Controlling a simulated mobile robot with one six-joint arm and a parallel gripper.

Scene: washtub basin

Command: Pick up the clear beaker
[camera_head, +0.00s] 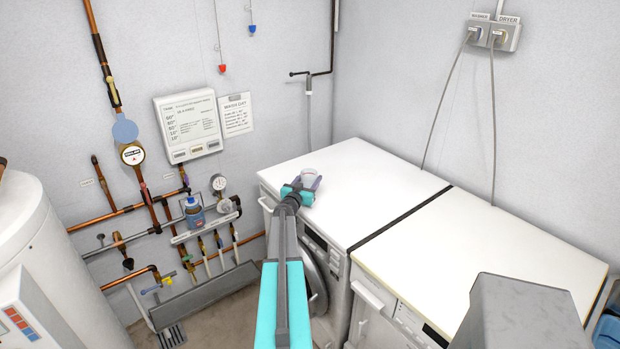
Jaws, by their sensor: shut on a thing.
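The clear beaker (309,178) is at the left front part of the white washer top. It looks like a small pale cup with an open rim.
The washer top (366,188) and dryer top (480,255) are otherwise clear, with a dark gap between them. A white tank (40,250) is at far left.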

